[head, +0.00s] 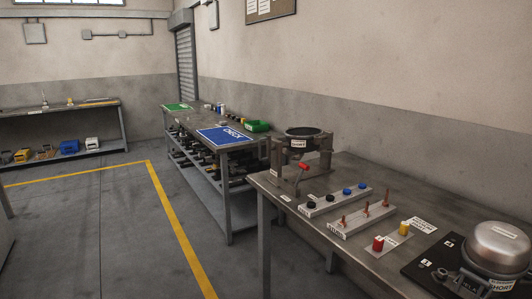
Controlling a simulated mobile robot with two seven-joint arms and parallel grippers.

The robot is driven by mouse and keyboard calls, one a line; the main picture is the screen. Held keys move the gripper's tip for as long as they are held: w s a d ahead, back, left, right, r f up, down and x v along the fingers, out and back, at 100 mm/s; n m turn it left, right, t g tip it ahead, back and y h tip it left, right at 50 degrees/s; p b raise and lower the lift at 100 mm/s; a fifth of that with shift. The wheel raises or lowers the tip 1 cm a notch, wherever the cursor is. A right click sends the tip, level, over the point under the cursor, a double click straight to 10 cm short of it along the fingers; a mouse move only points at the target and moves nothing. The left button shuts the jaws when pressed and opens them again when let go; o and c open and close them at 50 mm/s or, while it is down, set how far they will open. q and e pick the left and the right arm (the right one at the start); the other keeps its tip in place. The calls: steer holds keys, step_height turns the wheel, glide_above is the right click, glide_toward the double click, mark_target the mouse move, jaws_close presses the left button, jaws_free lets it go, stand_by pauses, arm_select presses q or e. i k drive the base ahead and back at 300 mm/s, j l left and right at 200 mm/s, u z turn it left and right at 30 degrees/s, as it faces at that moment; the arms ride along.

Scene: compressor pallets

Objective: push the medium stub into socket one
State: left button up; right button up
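Three copper-coloured stubs stand upright in a light grey rack on the near right table: a left stub (343,222), a middle stub (366,209) and a right stub (386,201). I cannot surely tell which is the medium one by size. A silver domed compressor (498,245) sits on a black pallet (425,267) at the right edge. Small white number labels (427,262) show on the pallet. The sockets are too small or hidden to make out. Neither of my grippers is in view.
A rack with black and blue caps (336,201) lies behind the stubs. Red (378,243) and yellow (404,228) cylinders stand on a plate (392,242) in front. A dark fixture with a red-knobbed lever (301,147) stands at the table's far end. Another bench (238,150) stands beyond.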

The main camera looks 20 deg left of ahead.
mark_target(366, 214)
steer(key=i+j+z, duration=0.2)
steer(key=z, duration=0.15)
steer(key=i+j+z, duration=0.15)
steer(key=j+z, duration=0.2)
steer(key=i+j+z, duration=0.1)
steer(key=j+z, duration=0.3)
steer(key=j, duration=0.1)
